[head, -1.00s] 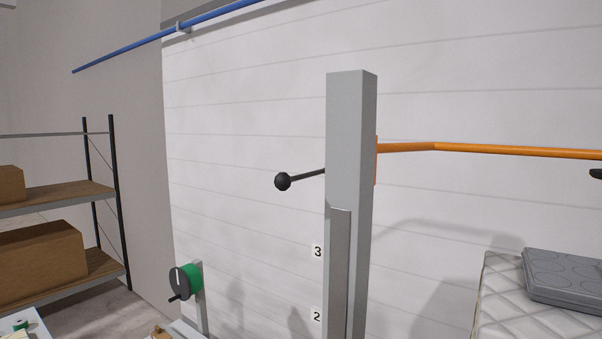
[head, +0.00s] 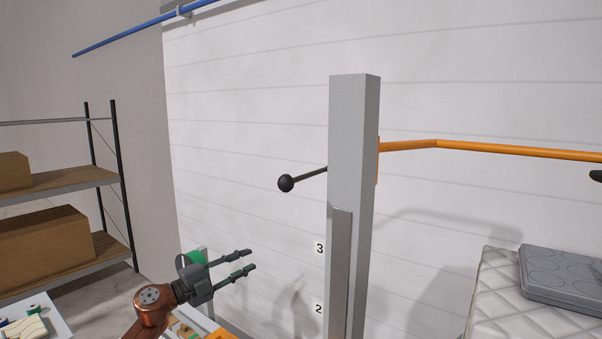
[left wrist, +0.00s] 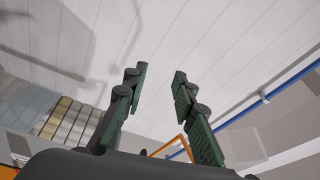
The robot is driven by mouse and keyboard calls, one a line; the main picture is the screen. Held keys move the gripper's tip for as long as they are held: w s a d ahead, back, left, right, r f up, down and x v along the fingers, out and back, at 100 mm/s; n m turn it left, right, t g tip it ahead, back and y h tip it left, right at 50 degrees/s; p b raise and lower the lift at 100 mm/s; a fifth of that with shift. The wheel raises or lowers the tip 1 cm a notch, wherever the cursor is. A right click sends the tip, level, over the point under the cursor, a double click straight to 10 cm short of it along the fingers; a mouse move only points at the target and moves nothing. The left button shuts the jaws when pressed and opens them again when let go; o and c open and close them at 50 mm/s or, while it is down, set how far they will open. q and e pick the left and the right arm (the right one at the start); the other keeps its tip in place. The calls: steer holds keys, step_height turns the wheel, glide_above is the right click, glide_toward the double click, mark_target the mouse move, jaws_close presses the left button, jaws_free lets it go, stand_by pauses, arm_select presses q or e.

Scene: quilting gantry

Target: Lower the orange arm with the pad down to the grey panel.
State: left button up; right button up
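The orange arm (head: 490,151) runs to the right from high on a grey column (head: 352,150). A black ball on a short rod, a lever knob (head: 286,183), sticks out to the left of the column at about the same height. Only an edge of a dark part, perhaps the pad (head: 597,176), shows at the right border. The grey panel (head: 562,275) with round recesses lies on a quilted mattress at lower right. My left gripper (head: 252,259) is open and empty, below and left of the knob, apart from it. Its spread fingers also show in the left wrist view (left wrist: 160,75). My right gripper is out of view.
Number labels 3 (head: 320,248) and 2 (head: 319,309) stand beside the column. Shelves with cardboard boxes (head: 45,245) stand at left. A blue rail (head: 130,35) crosses the upper left. Space around the knob looks clear.

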arm_select(q)
steer(key=s+d+r+m+g, duration=0.25)
steer(key=s+r+m, duration=0.2)
steer(key=r, duration=0.65)
steer(key=m+y+p, duration=0.2)
steer(key=m+p, duration=0.1)
steer(key=m, duration=0.3)
glide_toward(302, 177)
steer(key=shift+n+g, duration=0.25)
steer(key=p+x, duration=0.1)
steer(key=x, duration=0.3)
steer(key=p+x, duration=0.1)
steer(key=x, duration=0.4)
steer(key=shift+w+r+p, duration=0.1)
steer(key=shift+w+p, duration=0.25)
steer(key=shift+w, duration=0.2)
steer(key=shift+w+d+f, duration=0.2)
steer(key=shift+w+d, duration=0.1)
steer(key=shift+d, duration=0.1)
steer(key=shift+c, duration=0.6)
steer(key=c, duration=0.5)
jaws_close()
